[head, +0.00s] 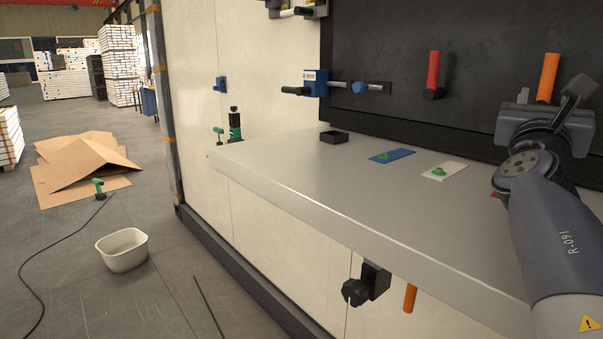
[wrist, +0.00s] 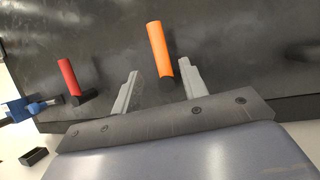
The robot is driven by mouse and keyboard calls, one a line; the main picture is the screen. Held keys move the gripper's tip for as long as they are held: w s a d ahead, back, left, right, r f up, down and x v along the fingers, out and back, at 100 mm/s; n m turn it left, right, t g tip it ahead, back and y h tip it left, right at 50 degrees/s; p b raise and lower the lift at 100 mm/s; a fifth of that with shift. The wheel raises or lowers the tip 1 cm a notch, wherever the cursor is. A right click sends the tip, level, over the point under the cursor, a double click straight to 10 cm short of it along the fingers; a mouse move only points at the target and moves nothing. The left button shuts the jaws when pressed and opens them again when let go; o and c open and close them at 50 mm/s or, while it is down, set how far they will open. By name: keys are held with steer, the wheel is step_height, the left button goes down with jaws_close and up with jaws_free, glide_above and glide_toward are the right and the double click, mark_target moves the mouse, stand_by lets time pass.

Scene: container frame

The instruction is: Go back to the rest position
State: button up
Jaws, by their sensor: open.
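My gripper (head: 550,97) is at the right of the head view, above the grey shelf and in front of the dark back panel. In the wrist view its two grey fingers (wrist: 160,70) are spread wide with nothing held. An orange handle (wrist: 157,50) on a black holder shows between the fingers, beyond them. It also shows in the head view (head: 547,76), just behind my gripper. A red handle (head: 433,70) is on the panel to the left, and it also shows in the wrist view (wrist: 68,76).
The grey shelf (head: 300,180) holds a black tray (head: 334,137), a blue plate (head: 393,155) and a white plate (head: 446,171) with green pieces. A blue clamp (head: 317,83) is at the panel's left edge. A white tub (head: 122,250) and cardboard (head: 82,165) lie on the floor.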

mark_target(547, 82)
steer(key=p+x, duration=0.1)
steer(key=x, duration=0.7)
steer(key=shift+w+d+r+p, duration=0.15)
steer(key=shift+w+r+p, duration=0.05)
steer(key=shift+p, duration=0.1)
steer(key=shift+s+d+f+m+g+h, duration=0.1)
steer(key=shift+s+m+g+h, duration=0.2)
steer(key=shift+m, duration=0.4)
steer(key=shift+s+d+m+g+h, duration=0.1)
steer(key=shift+m+h, duration=0.25)
steer(key=shift+m, duration=0.35)
steer(key=shift+s+d+f+m+g+h, duration=0.1)
steer(key=shift+s+m+g+h, duration=0.2)
steer(key=shift+m, duration=0.4)
steer(key=shift+w, duration=0.1)
